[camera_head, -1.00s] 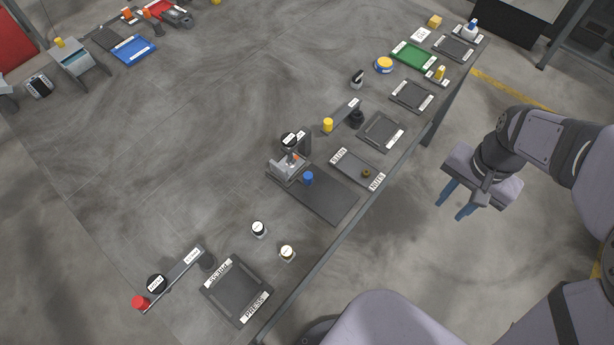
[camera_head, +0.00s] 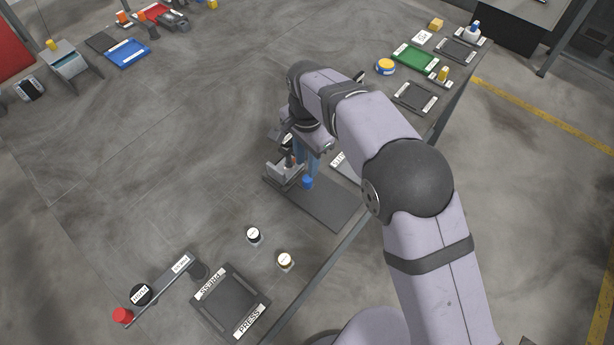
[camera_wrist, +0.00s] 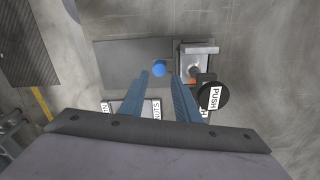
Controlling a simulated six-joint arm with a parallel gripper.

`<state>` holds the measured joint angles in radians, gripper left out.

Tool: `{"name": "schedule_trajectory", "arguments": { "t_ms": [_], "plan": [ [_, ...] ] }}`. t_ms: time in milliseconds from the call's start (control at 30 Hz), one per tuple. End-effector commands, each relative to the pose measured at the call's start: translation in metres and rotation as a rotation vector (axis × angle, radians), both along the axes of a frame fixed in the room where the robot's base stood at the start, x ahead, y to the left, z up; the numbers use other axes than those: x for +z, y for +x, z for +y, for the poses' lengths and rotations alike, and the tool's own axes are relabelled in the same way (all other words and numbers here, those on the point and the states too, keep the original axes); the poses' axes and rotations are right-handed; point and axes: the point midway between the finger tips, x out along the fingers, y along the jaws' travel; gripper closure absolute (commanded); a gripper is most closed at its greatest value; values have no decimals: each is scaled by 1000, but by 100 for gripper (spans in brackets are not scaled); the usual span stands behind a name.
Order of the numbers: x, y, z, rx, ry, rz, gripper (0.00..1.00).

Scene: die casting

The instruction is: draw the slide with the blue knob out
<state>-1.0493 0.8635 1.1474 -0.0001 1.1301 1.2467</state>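The blue knob (camera_head: 307,182) stands on the dark base plate (camera_head: 325,205), just in front of a grey block-like fixture (camera_head: 284,172). In the wrist view the blue knob (camera_wrist: 159,69) shows beyond my fingertips, with the fixture (camera_wrist: 198,60) to its right. My gripper (camera_head: 306,160) is above the fixture end of the plate, its blue fingers pointing down. In the wrist view my gripper (camera_wrist: 160,75) has its two fingers apart, with nothing between them. The knob appears below the fingers, not held. My arm hides part of the bench behind.
A round black PUSH pad (camera_wrist: 213,96) is close to the right finger. A tray labelled NUTS (camera_wrist: 130,107) lies beside the plate. Two small round buttons (camera_head: 253,235) and a PRESS tray (camera_head: 231,301) are nearer the front. The bench left of the fixture is clear.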

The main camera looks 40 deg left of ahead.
Motion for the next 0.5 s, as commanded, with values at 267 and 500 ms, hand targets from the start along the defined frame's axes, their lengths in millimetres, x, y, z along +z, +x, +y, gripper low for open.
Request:
{"name": "schedule_trajectory", "arguments": {
  "t_ms": [267, 500],
  "plan": [
    [-25, 0, -2, 0, -4, 3, 71],
    [-55, 0, -2, 0, -5, 3, 71]
  ]
}}
